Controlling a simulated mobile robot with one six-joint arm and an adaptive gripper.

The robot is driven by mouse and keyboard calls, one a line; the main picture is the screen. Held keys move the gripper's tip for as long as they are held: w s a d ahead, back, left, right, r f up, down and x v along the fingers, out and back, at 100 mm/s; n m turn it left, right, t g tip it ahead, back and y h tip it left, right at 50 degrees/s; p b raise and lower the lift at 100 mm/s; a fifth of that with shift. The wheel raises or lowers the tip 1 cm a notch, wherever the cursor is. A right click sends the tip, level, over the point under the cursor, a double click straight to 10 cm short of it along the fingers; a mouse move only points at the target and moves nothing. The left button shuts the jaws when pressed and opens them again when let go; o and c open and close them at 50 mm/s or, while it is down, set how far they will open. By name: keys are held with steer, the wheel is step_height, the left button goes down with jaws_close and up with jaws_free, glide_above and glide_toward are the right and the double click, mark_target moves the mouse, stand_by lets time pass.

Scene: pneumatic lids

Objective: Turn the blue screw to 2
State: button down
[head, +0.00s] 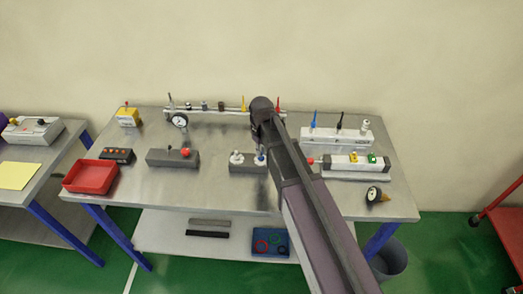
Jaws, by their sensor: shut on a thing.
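The blue screw (261,157) shows as a small blue spot on a white base at the right of a grey block (245,168) in the middle of the table. A second screw on a white base (237,157) stands to its left. My gripper (262,149) points down at the blue screw and is shut on it. My arm comes in from the lower right and hides the right end of the block and most of the gripper. The scale marks and the number the screw points to are too small to read.
A grey block with a red knob (185,152) stands to the left. A rail with a gauge (179,120) runs behind. A white block with a blue lever (314,120) and a white fixture (348,168) stand to the right. A red tray (91,176) lies at the left edge.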

steer(key=c, duration=0.7)
jaws_free()
steer(key=shift+m, duration=0.5)
